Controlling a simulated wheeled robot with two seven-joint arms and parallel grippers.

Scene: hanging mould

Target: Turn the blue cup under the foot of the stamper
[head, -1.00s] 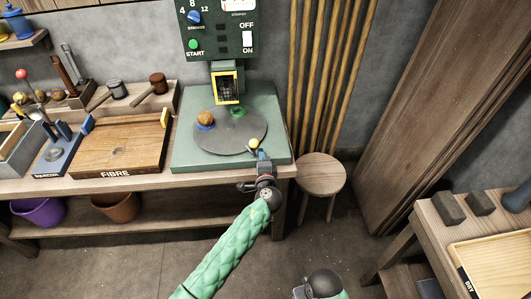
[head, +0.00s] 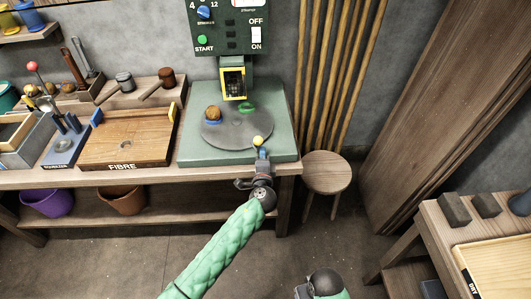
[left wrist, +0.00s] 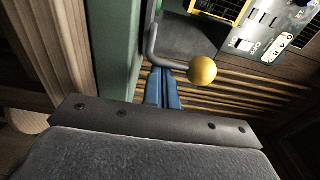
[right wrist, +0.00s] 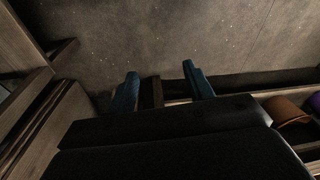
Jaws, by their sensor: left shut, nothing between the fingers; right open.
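The blue cup (head: 208,121) sits at the left of the round grey turntable (head: 236,137), with a brown ball (head: 213,113) on it. A green cup (head: 248,107) is at the back of the turntable, near the yellow-framed stamper head (head: 233,83). A yellow knob (head: 258,141) is at the turntable's front right; in the left wrist view the yellow knob (left wrist: 202,69) tops a bent grey rod. My left gripper (head: 262,153) is shut and empty at the knob and rod; contact is unclear. My right gripper (right wrist: 160,85) is open and empty over the floor.
The stamper's green base (head: 200,155) stands on the workbench. Left of it is a wooden board marked FIBRE (head: 130,140). A round stool (head: 327,172) stands right of the bench. A second table with dark blocks (head: 455,208) is at the right.

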